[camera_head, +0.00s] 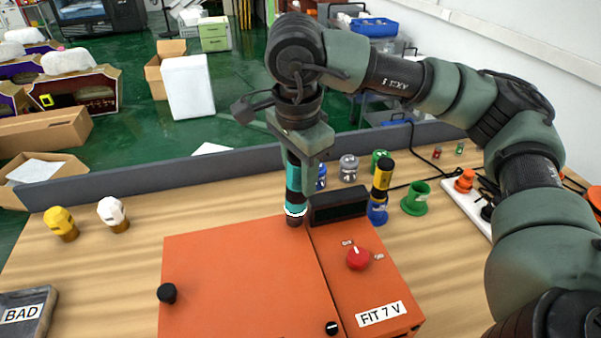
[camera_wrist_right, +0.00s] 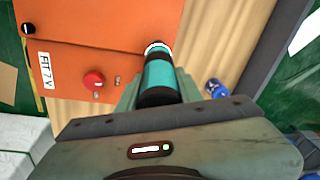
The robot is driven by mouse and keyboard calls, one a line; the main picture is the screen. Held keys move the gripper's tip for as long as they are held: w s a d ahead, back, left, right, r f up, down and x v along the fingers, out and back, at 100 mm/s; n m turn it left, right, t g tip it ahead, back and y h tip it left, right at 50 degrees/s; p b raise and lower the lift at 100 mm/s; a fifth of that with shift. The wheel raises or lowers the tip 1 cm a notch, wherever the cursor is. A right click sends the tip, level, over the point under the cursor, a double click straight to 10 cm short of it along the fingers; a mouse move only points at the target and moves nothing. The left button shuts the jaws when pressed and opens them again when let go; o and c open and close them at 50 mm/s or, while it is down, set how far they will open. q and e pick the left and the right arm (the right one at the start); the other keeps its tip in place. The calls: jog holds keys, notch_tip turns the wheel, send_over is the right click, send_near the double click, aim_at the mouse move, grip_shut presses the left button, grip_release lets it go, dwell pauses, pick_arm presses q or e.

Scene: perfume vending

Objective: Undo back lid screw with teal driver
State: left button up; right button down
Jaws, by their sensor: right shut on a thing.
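My right gripper (camera_head: 303,165) is shut on the teal driver (camera_head: 293,185), which stands about upright with its tip down at the back edge of the orange box's lid (camera_head: 235,275). The driver also shows in the right wrist view (camera_wrist_right: 160,72), between the fingers. The back lid screw is hidden under the driver's lower end, so I cannot tell whether the tip is seated on it. A front screw (camera_head: 332,328) with a white slot shows at the lid's front right corner. My left gripper is not in view.
Right of the lid are a dark display (camera_head: 338,206), a red knob (camera_head: 358,258) and a "FIT 7 V" label (camera_head: 381,314). A yellow-and-black driver (camera_head: 382,178) stands in a blue holder (camera_head: 377,212), beside an empty green holder (camera_head: 415,199). Yellow (camera_head: 61,223) and white (camera_head: 113,214) bulbs stand left.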

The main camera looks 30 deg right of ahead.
jog(key=shift+w+r+p, duration=0.1)
jog(key=shift+r+p, duration=0.4)
jog(key=shift+r, duration=0.2)
jog(key=shift+r+p, duration=1.55)
jog(key=shift+r, duration=1.3)
jog(key=shift+f, duration=0.15)
